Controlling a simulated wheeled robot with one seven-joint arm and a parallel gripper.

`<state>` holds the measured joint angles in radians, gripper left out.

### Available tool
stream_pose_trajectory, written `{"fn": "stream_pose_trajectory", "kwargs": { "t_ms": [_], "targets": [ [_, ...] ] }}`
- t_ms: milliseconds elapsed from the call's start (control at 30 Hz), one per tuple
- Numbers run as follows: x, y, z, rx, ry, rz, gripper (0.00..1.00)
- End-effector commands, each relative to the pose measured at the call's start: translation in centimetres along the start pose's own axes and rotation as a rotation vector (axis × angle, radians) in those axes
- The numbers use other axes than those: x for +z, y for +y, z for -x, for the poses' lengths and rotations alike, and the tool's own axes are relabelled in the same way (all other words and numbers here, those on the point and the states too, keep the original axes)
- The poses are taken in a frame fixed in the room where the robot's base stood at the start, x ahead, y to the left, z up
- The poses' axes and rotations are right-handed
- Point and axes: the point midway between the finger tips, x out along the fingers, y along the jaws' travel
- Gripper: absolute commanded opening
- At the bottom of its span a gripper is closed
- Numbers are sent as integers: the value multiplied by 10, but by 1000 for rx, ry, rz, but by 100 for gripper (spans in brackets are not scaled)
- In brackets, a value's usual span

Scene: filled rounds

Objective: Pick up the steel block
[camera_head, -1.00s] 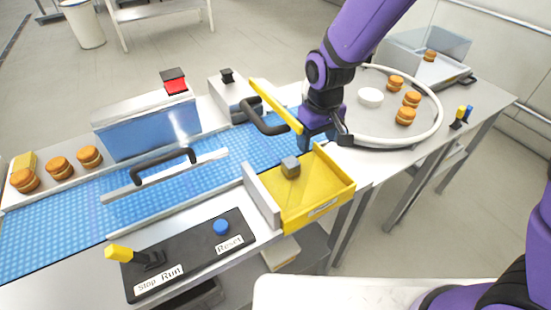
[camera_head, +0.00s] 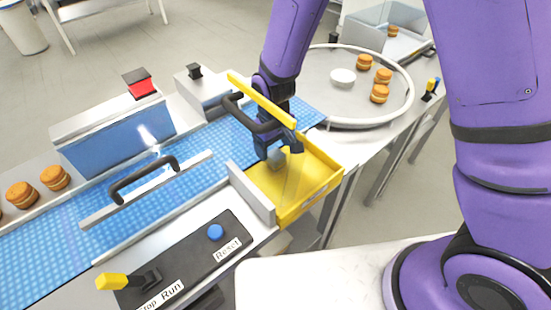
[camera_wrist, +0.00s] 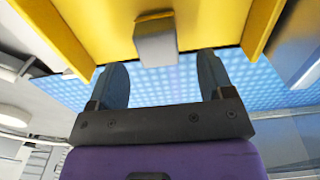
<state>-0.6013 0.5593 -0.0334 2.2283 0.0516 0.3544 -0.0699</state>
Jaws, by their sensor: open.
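The steel block (camera_head: 277,158) is a small grey cube in the yellow tray (camera_head: 318,192) at the end of the blue conveyor. My gripper (camera_head: 272,150) is over the tray, right at the block in the head view and partly covering it. In the wrist view the block (camera_wrist: 156,44) shows at the top centre against the yellow tray floor. There my gripper (camera_wrist: 162,82) has its two dark fingers wide apart, with nothing between them. The block lies beyond the fingertips, roughly in line with the gap.
A yellow bar (camera_head: 260,100) and a black handle (camera_head: 240,112) stand close beside my gripper. A grey plate (camera_head: 250,192) edges the tray's left side. A control panel (camera_head: 185,262) lies in front. A round table (camera_head: 330,72) holding several orange-brown rounds is behind right.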

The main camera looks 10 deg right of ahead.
Motion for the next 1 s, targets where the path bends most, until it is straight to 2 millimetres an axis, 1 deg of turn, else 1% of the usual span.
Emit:
{"fn": "stream_pose_trajectory", "kwargs": {
  "t_ms": [200,333,467,667,700,733,767,800,867,900,967,1000],
  "targets": [
    [8,1,-28,0,-5,-1,74],
    [7,1,-43,0,-3,-1,74],
    [7,1,-50,0,-1,-1,74],
    [7,1,-50,0,0,-1,74],
    [7,1,-50,0,0,-1,72],
    [7,1,-50,0,0,-1,65],
    [7,1,-50,0,0,-1,58],
    [7,1,-50,0,0,-1,49],
    [7,1,-50,0,0,-1,35],
    [7,1,-50,0,0,0,26],
    [7,1,-50,0,0,-1,12],
    [7,1,-50,0,0,0,11]
  ]
}}
